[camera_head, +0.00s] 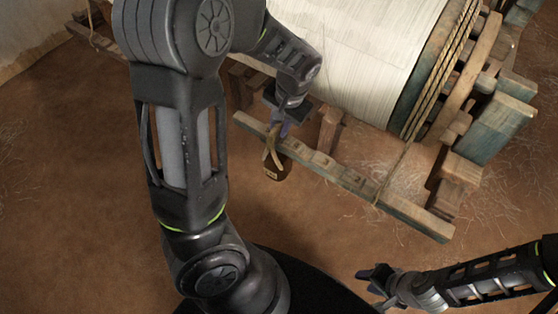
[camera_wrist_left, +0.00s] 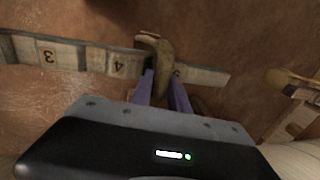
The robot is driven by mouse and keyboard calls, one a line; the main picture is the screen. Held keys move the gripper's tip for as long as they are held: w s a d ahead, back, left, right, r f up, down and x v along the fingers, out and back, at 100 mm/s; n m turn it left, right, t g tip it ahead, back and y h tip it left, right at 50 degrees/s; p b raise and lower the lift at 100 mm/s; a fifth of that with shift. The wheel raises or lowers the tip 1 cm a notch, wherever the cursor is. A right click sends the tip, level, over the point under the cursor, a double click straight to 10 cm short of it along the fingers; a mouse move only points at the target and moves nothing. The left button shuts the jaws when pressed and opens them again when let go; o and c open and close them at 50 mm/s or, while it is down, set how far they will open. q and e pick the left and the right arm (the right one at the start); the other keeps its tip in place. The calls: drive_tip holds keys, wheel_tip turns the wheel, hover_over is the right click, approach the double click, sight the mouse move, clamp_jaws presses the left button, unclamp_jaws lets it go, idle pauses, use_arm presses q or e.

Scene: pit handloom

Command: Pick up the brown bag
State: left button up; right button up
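The brown bag (camera_head: 278,172), with a lighter tan strap, hangs at the numbered wooden rail below my left gripper (camera_head: 282,130). In the left wrist view the tan-brown strap (camera_wrist_left: 155,48) crosses the rail near the mark 4. The purple fingers of my left gripper (camera_wrist_left: 163,82) stand close together with a narrow gap, right at the strap, and part of it lies between them. Whether they grip it cannot be told. My right gripper (camera_head: 374,284) is at the lower right, fingers apart and empty, away from the bag.
The numbered rail (camera_head: 345,175) runs diagonally in front of the loom's white warp roll (camera_head: 350,60). Wooden loom blocks (camera_head: 495,125) and ropes stand at the right. The brown earth floor (camera_head: 70,180) is clear on the left.

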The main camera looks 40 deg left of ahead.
use_arm(q)
clamp_jaws()
idle(0.9)
drive_tip(key=shift+w+r, duration=0.1)
drive_tip(key=shift+r, duration=0.05)
drive_tip(key=shift+r+p, duration=0.45)
drive_tip(key=shift+r, duration=1.3)
drive_tip(key=s+b, duration=0.8)
drive_tip(key=s, duration=1)
drive_tip(key=shift+d+f, duration=0.15)
drive_tip(key=shift+d, duration=0.05)
